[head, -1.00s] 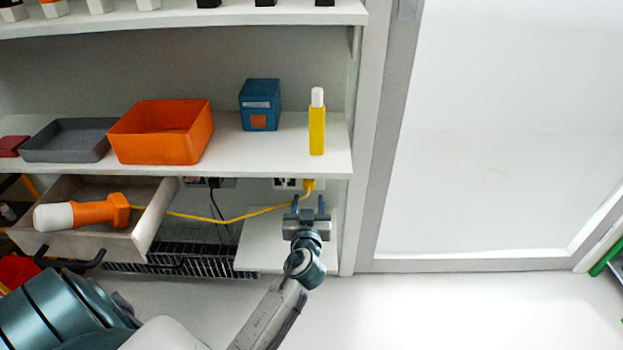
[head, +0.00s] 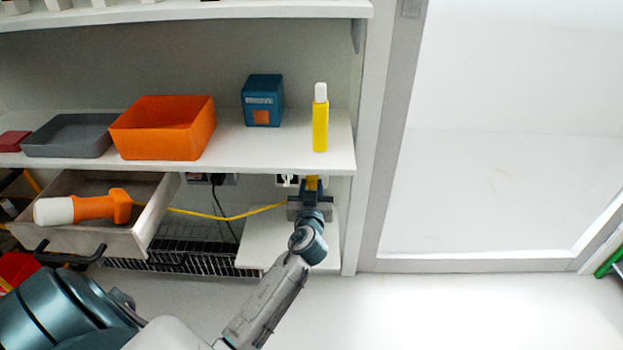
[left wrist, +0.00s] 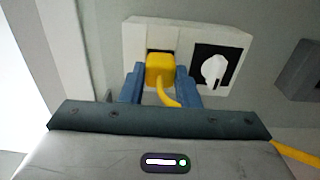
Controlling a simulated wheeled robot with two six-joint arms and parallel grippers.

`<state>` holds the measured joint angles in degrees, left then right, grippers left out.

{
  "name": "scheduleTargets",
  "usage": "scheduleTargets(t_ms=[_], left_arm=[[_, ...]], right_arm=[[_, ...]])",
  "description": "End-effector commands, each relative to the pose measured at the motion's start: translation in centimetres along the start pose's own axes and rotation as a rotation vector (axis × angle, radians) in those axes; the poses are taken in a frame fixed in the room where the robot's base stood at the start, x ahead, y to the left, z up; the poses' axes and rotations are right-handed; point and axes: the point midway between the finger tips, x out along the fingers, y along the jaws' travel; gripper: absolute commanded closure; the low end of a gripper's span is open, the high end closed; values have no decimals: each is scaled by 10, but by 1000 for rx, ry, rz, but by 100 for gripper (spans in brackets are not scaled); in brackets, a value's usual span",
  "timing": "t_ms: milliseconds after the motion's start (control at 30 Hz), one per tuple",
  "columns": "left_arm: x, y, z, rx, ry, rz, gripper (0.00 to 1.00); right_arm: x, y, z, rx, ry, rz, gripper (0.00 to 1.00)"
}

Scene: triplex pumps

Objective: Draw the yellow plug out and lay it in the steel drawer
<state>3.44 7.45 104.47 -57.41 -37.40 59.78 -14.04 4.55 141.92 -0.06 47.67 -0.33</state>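The yellow plug (left wrist: 160,68) sits in the left socket of a white double outlet (left wrist: 135,45), its cord hanging from it. In the head view the plug (head: 312,183) shows just under the shelf, partly hidden by my left gripper (head: 310,188). In the left wrist view the gripper's blue fingers (left wrist: 160,80) stand on either side of the plug, seemingly with narrow gaps. Whether either finger touches it is hard to tell. The grey drawer (head: 90,243) stands pulled out at the left, holding an orange-and-white torch-like object (head: 95,208). My right gripper is out of view.
The yellow cord (head: 225,217) runs left behind the drawer. A white plug (left wrist: 214,71) fills the neighbouring socket. The shelf above holds a yellow bottle (head: 320,125), blue box (head: 262,100), orange bin (head: 163,130) and grey tray (head: 70,138). A black wire rack (head: 195,258) lies below.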

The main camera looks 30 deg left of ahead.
Motion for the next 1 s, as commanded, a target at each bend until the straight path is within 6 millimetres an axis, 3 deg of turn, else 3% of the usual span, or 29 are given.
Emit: scheduleTargets(t_ms=[1000], left_arm=[[-35, 0, 1, -1, -1, 1, 94]], right_arm=[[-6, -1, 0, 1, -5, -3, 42]])
